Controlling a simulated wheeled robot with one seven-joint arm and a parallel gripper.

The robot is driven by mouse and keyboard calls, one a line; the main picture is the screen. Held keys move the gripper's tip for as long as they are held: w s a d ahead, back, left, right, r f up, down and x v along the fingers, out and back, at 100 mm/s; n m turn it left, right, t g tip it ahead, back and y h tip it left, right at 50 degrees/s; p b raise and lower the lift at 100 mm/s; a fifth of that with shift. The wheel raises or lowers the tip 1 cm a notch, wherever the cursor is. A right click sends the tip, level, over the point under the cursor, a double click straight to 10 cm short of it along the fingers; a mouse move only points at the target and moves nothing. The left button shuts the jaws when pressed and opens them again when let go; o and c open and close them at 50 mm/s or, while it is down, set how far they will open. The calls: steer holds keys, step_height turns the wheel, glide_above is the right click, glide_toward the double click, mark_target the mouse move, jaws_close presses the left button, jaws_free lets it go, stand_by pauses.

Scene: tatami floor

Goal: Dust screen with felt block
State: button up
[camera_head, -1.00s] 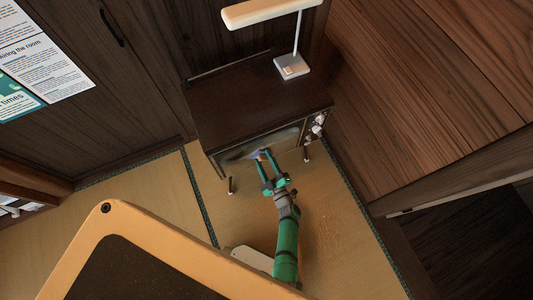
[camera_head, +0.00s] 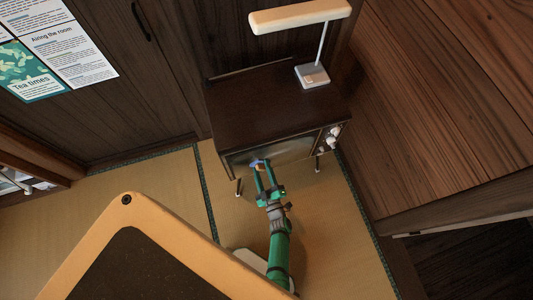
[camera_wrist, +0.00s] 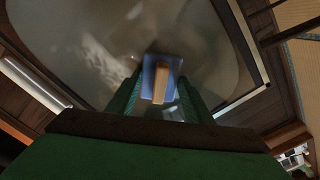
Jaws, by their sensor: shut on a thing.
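The screen (camera_wrist: 85,50) is the grey glass front of a dark wooden TV cabinet (camera_head: 270,100); it fills much of the wrist view and carries pale dusty smudges. In the head view the screen (camera_head: 290,150) shows as a narrow strip under the cabinet top. My green gripper (camera_head: 264,175) is shut on the felt block (camera_wrist: 160,80), which has a blue pad and a tan wooden grip. The block is at the screen, left of its middle in the head view. I cannot tell whether the pad touches the glass.
A desk lamp (camera_head: 312,75) stands on the cabinet top. White knobs (camera_head: 334,132) are at the right of the screen. Tatami floor (camera_head: 140,195) is open to the left.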

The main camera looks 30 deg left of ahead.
mark_target(273, 156)
steer(key=shift+s+a, duration=1.5)
steer(key=shift+s, duration=0.05)
steer(key=shift+r, duration=1.15)
steer(key=shift+w+d, duration=1.2)
steer(key=shift+d, duration=0.1)
steer(key=shift+w+d+f, duration=0.1)
steer(key=shift+w+d, duration=1.05)
steer(key=shift+w, duration=0.2)
steer(key=shift+w+d, duration=1.1)
steer(key=shift+w, duration=0.25)
